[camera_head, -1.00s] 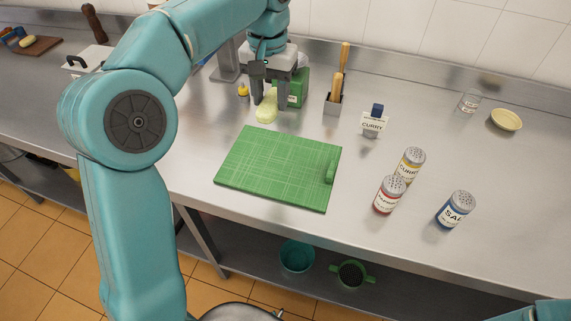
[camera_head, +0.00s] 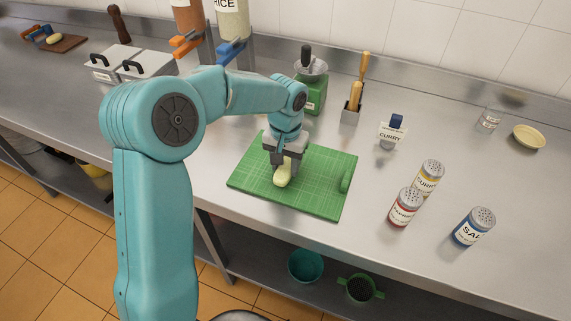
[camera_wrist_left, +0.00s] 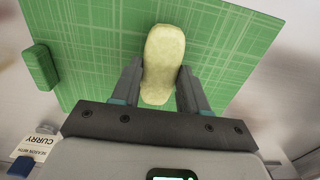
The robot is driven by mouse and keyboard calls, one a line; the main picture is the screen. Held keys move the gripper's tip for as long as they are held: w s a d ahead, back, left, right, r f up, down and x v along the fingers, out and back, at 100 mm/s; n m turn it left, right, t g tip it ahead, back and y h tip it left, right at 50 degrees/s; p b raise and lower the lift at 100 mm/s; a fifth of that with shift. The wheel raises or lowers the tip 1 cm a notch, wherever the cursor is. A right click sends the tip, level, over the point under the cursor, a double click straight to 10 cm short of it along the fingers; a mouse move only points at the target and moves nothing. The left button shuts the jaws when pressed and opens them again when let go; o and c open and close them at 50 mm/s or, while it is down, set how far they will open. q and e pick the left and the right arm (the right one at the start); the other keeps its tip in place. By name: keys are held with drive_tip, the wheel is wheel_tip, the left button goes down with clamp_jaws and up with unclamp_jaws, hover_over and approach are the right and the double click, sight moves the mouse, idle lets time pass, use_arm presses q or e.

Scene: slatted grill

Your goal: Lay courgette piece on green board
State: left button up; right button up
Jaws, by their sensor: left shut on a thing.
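The pale green courgette piece (camera_head: 283,174) is held between the fingers of my left gripper (camera_head: 287,168), over the middle of the green board (camera_head: 316,198). In the left wrist view the piece (camera_wrist_left: 163,62) sits between both fingers of the gripper (camera_wrist_left: 160,88), with the green board (camera_wrist_left: 100,60) behind it. I cannot tell whether the piece touches the board. My right gripper is not in view.
Three shakers stand right of the board: a yellow-labelled one (camera_head: 428,180), a red one (camera_head: 405,208) and a blue one (camera_head: 473,227). A curry sign (camera_head: 391,132), a utensil holder (camera_head: 350,112) and a green scale (camera_head: 312,95) stand behind.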

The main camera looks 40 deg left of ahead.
use_arm(q)
drive_tip(key=shift+a+f, duration=0.15)
drive_tip(key=shift+f, duration=0.4)
drive_tip(key=o, duration=1.1)
drive_tip(key=shift+f, duration=0.15)
drive_tip(key=shift+c, duration=0.2)
